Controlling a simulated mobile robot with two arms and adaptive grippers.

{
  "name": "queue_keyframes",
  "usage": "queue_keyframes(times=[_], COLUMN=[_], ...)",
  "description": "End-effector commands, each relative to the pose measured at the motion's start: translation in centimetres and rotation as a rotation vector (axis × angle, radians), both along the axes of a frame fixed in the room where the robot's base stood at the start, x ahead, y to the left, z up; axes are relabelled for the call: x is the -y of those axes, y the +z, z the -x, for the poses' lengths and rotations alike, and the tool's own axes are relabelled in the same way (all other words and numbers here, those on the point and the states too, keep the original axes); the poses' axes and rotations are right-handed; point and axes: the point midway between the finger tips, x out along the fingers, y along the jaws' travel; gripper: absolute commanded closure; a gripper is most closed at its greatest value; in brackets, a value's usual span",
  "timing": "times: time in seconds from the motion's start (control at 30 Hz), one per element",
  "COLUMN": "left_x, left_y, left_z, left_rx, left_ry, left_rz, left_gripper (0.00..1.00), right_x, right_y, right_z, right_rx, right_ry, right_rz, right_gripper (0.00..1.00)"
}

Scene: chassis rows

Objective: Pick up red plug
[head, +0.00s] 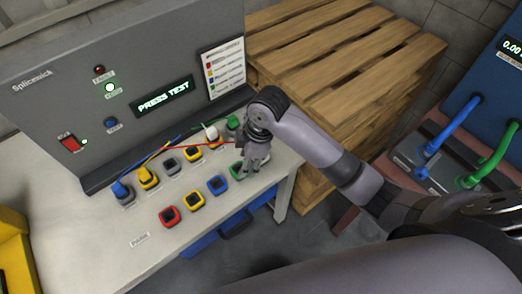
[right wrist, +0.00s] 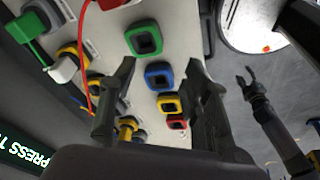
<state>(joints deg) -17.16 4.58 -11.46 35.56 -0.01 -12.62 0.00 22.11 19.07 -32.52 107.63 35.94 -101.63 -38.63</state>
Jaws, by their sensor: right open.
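In the right wrist view a red plug (right wrist: 110,4) shows only in part, cut off by the top edge, with a thin red cable (right wrist: 87,50) running down from near it. In the head view the red cable (head: 205,146) runs to beside my right gripper (head: 252,172), and the plug itself is hidden. The right gripper is over the connector rows by the green socket (head: 236,170). In its wrist view its fingers (right wrist: 160,66) are apart, with nothing held between them. What looks like my left gripper (right wrist: 246,80) is in the background there, fingers apart.
The near row also has a red socket (head: 169,216), a yellow one (head: 195,200) and a blue one (head: 217,185). Behind stand a blue plug (head: 119,188), a yellow plug (head: 147,177) and a white plug (head: 211,133). The grey panel (head: 60,110) rises behind; wooden pallets (head: 340,55) stand right.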

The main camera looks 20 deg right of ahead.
Motion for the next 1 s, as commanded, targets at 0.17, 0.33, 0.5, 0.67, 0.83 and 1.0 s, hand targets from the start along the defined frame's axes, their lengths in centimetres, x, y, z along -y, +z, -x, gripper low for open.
queue_keyframes(times=[0.17,0.33,0.5,0.67,0.83,1.0], left_x=[0.0,0.0,0.0,0.0,0.0,0.0], left_y=[0.2,0.3,0.4,1.0,1.8,2.5], left_z=[0.1,0.1,0.1,0.1,0.1,0.1], left_rx=[-0.001,-0.001,-0.001,-0.002,-0.002,-0.002], left_ry=[0.0,0.0,0.0,0.0,0.0,0.0], left_rz=[0.0,0.0,0.0,0.0,0.0,0.0], left_gripper=[0.57,0.57,0.57,0.57,0.57,0.57], right_x=[2.3,4.5,5.4,5.4,5.4,5.4], right_y=[5.7,9.7,11.1,8.9,5.2,1.7], right_z=[-4.2,-6.0,-6.5,-6.3,-6.4,-6.4], right_rx=[-0.002,-0.033,-0.05,-0.056,-0.054,-0.052], right_ry=[0.294,0.459,0.518,0.522,0.52,0.52], right_rz=[0.134,0.216,0.242,0.242,0.241,0.241], right_gripper=[0.57,0.57,0.57,0.57,0.57,0.57])
